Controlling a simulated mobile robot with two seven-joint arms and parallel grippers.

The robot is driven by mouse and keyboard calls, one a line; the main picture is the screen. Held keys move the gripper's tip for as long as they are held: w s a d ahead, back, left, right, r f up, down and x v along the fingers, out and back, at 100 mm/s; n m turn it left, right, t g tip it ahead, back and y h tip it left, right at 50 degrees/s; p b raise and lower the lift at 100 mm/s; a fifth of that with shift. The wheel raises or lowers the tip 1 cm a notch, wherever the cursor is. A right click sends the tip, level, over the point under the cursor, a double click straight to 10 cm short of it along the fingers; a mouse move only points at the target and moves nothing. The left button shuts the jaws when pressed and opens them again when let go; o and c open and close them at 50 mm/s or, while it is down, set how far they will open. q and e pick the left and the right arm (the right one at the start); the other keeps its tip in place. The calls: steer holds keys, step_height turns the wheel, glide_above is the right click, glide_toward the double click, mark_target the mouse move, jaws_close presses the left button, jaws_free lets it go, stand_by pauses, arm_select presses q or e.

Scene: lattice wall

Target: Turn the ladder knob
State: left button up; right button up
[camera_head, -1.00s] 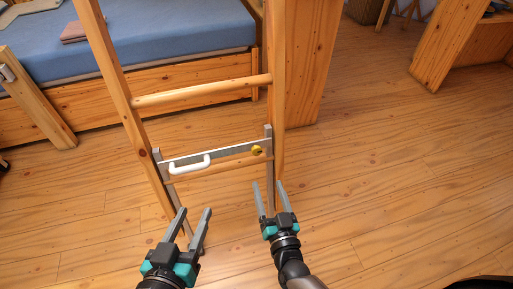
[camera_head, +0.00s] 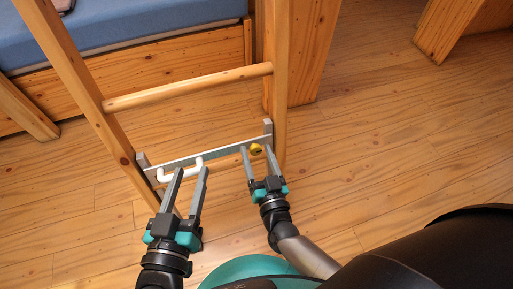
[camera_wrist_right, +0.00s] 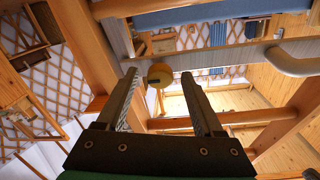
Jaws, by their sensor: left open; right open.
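In the right wrist view the knob (camera_wrist_right: 160,76) appears between the open fingertips (camera_wrist_right: 160,73). I cannot tell whether they touch it. A white handle (camera_head: 164,178) is on the bar's left part. My left gripper (camera_head: 192,169) is open at the handle, its fingers partly covering it.
A wooden bed with a blue mattress (camera_head: 120,22) stands behind the ladder. A wooden post (camera_head: 300,60) rises just behind the right rail. The wooden floor (camera_head: 370,150) is clear to the right.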

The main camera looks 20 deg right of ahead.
jaws_close()
stand_by(0.6)
